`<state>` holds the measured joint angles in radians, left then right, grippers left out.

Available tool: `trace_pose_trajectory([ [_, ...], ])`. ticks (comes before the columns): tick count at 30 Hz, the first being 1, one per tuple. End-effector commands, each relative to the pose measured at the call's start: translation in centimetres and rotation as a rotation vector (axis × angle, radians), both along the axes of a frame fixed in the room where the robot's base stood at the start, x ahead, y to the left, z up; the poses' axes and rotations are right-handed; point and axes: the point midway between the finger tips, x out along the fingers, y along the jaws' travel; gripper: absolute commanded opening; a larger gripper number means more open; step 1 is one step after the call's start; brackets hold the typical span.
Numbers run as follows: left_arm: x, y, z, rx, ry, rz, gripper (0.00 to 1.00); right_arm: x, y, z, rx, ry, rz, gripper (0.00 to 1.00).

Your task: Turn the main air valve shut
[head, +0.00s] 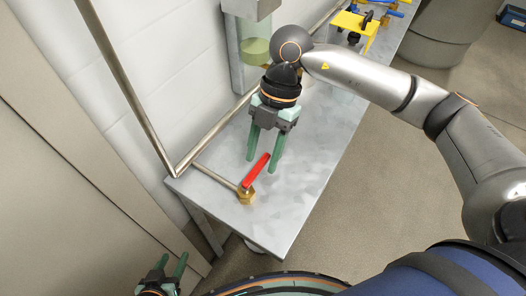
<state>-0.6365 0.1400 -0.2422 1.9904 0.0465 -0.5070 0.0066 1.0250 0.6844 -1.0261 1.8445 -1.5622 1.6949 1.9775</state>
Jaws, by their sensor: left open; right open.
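The air valve has a brass body (246,195) near the front left corner of the metal table. Its red lever (257,170) points up and to the right from the body, at a steep angle to the short pipe (215,176) that meets the valve. My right gripper (261,165) is open and points down, with its green fingers on either side of the lever in the picture. I cannot tell whether a finger touches the lever. My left gripper (167,271) is open and empty at the bottom left, low and away from the table, and partly cut off.
The metal table (305,165) is bare right of the valve. A pipe (125,85) runs down the wall to the table's left corner. A clear bowl with yellowish contents (255,48) hangs behind my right gripper. A yellow bracket (356,26) stands farther back.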

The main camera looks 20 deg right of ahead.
Motion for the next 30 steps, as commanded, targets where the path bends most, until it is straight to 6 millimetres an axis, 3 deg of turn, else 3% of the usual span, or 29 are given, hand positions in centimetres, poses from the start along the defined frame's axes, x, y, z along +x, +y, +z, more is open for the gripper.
trace_pose_trajectory([
  [2, 0.02, -0.01, 0.03, 0.000, -0.001, 0.000, 0.50, 0.00, 0.00, 0.01, 0.000, 0.000, 0.000, 0.50],
  [15, 0.04, -0.03, 0.05, 0.000, -0.002, -0.001, 0.50, 0.02, -0.01, 0.06, 0.000, 0.000, 0.000, 0.01],
  [30, 0.04, 0.00, 0.03, 0.000, -0.002, -0.001, 0.50, 0.03, -0.03, 0.08, 0.000, 0.000, 0.000, 0.00],
])
